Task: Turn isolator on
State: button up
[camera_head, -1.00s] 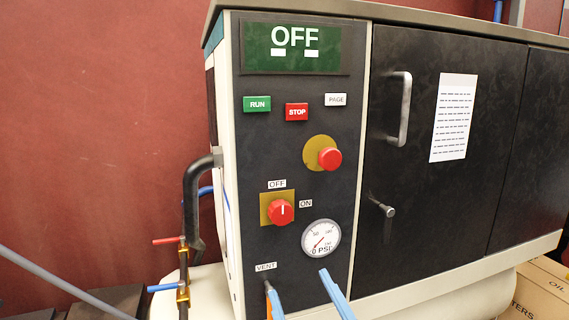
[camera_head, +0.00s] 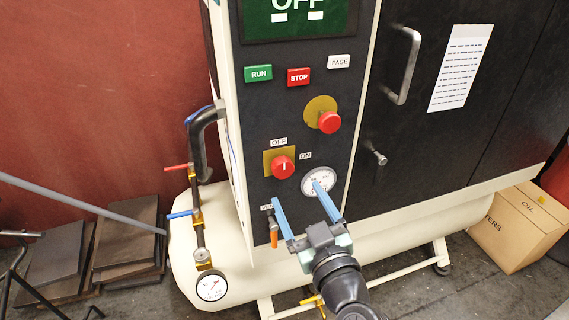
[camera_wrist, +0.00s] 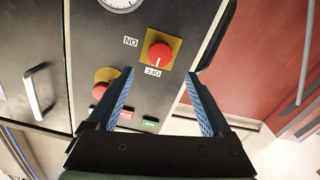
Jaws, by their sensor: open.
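The isolator is a red rotary knob (camera_head: 283,167) on a yellow plate, on the dark control panel. Its white mark points up toward the OFF label (camera_head: 279,142); the ON label (camera_head: 305,155) is to its right. In the wrist view the knob (camera_wrist: 160,55) appears upside down, beyond and between my fingertips. My gripper (camera_head: 296,198) is open and empty, its two blue fingers spread in front of the panel, below the knob in the head view. The fingers are apart from the knob. The display (camera_head: 298,18) reads OFF.
A red push button (camera_head: 329,122) sits above right of the knob, with RUN (camera_head: 258,74) and STOP (camera_head: 299,77) buttons higher. A pressure gauge (camera_head: 318,180) is partly behind my finger. A black bent pipe (camera_head: 197,140) and valves stand left. An orange-handled vent valve (camera_head: 273,232) is low.

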aim_at(284, 170)
jog(key=p+x, duration=0.1)
jog(key=x, duration=0.8)
grip_shut()
